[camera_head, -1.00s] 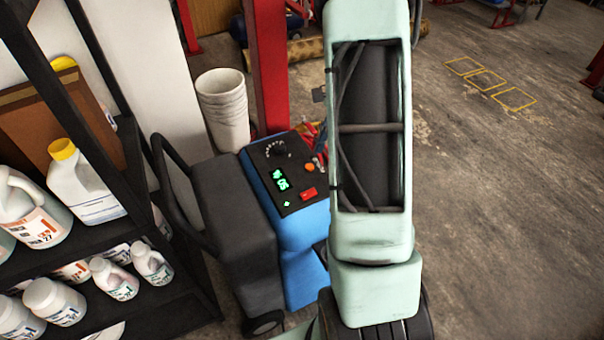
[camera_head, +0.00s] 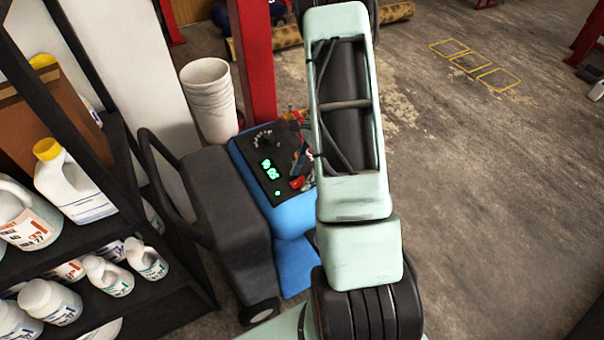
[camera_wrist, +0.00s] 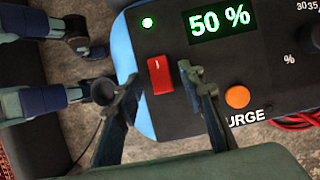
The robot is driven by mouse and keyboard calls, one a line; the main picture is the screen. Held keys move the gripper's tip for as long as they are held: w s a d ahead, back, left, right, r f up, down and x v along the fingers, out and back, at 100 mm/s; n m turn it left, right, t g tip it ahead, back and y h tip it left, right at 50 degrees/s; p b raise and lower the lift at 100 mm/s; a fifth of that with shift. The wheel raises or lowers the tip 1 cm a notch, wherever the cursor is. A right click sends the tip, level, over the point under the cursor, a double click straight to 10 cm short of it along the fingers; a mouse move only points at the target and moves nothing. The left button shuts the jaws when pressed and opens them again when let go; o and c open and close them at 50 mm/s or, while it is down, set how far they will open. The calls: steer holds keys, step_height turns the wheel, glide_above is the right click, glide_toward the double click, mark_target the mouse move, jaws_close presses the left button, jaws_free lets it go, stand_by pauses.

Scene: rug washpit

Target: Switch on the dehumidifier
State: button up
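The dehumidifier (camera_head: 290,262) is a blue and dark grey unit with a sloping black control panel (camera_head: 247,145). In the wrist view its display (camera_wrist: 220,20) reads 50 % in green, and a small green light (camera_wrist: 147,22) is lit. A red rocker switch (camera_wrist: 160,75) sits below the display, near the panel's blue edge, with an orange purge button (camera_wrist: 237,97) to its right. My gripper (camera_wrist: 158,80) is open, its fingers either side of the red switch in this view; contact cannot be told. In the head view my arm and gripper partly hide the panel's right side.
A shelf (camera_head: 150,318) with several white bottles stands at the left. White stacked buckets (camera_head: 208,98) and a red post (camera_head: 252,60) stand behind the dehumidifier. Open floor (camera_head: 480,200) lies to the right.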

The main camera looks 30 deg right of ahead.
steer(key=shift+f, duration=0.1)
steer(key=shift+c, duration=0.6)
jaws_close()
steer(key=shift+a, duration=0.15)
steer(key=shift+a+h, duration=0.15)
steer(key=shift+h, duration=0.75)
steer(key=shift+o, duration=0.6)
jaws_free()
